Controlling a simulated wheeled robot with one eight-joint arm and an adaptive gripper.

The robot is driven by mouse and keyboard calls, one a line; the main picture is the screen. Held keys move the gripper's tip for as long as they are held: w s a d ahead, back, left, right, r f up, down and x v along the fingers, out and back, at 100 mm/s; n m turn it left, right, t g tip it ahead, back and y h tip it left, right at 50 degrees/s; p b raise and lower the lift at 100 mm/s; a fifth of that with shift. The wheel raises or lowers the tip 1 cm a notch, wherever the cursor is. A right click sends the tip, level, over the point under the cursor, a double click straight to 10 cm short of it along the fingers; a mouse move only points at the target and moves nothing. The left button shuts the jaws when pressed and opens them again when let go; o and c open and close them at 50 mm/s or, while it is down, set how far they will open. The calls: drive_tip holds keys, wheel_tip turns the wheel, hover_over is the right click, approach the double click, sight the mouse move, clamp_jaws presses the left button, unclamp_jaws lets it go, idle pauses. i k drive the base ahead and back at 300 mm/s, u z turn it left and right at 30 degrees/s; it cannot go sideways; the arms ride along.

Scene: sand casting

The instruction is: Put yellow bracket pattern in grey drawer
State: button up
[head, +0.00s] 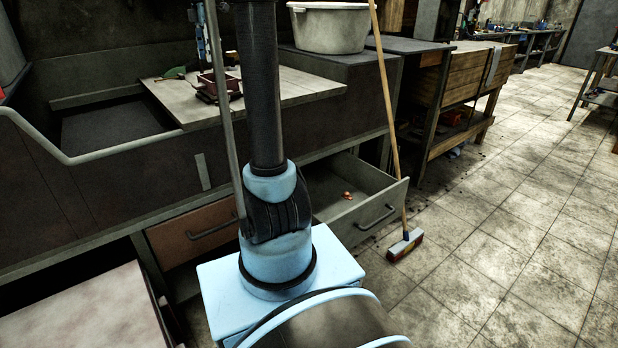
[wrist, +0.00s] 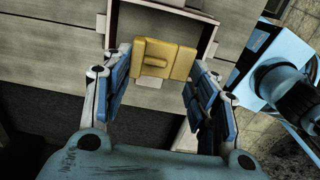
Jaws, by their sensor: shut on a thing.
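The yellow bracket pattern (wrist: 158,60) shows in the wrist view as a flat yellow piece with a raised bar. My gripper (wrist: 162,75) is shut on it, with a blue-padded finger on either side. The gripper and pattern cannot be made out in the head view. The grey drawer (head: 375,212) stands pulled open low in the bench front, to the right of my arm. Small orange-red bits (head: 347,195) lie inside it. My arm hides the drawer's left part.
A brown-edged frame (wrist: 208,40) and grey planks (wrist: 55,35) show behind the pattern. A red-brown drawer (head: 190,225) is left of the grey one. A broom (head: 405,243) leans near the open drawer. A white tub (head: 330,30) stands on the bench.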

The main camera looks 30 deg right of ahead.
sight(331, 209)
drive_tip(key=z, duration=0.15)
drive_tip(key=k, duration=0.9)
drive_tip(key=z, duration=0.65)
